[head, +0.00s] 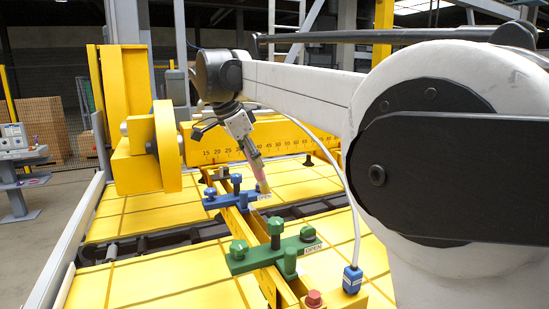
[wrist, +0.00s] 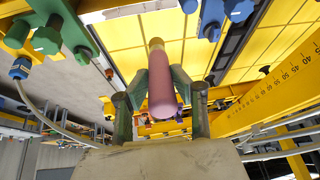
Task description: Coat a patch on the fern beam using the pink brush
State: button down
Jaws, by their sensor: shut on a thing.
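My gripper (head: 246,142) is shut on the pink brush (head: 256,168); in the wrist view the gripper's fingers (wrist: 160,82) close on the sides of the pink handle (wrist: 162,98). The brush's tan tip points down, near the right end of the blue beam (head: 226,199) in the head view; I cannot tell whether it touches anything. The green beam (head: 262,260), which looks like the fern beam, lies nearer the camera with green knobs on it. It also shows at the upper left of the wrist view (wrist: 18,52). No coated patch is distinguishable on it.
A yellow rail (head: 243,222) runs beneath the beams over yellow panels (head: 150,222). A yellow ruler bar (head: 225,148) stands behind. A red knob (head: 313,298) and a blue connector with a pale hose (head: 352,280) are close to the green beam.

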jog(key=shift+s+a+f, duration=0.1)
jog(key=shift+a+f, duration=0.15)
jog(key=shift+f, duration=0.8)
jog(key=shift+w+a+f+b, duration=0.6)
jog(key=shift+w+f, duration=1.2)
jog(key=shift+f, duration=1.15)
jog(key=s+r, duration=0.1)
jog(key=r, duration=0.1)
jog(key=s+d+r, duration=0.1)
jog(key=s+r, duration=0.1)
jog(key=shift+s+d+p, duration=0.2)
jog(key=shift+p, duration=0.15)
jog(key=shift+r, duration=2.05)
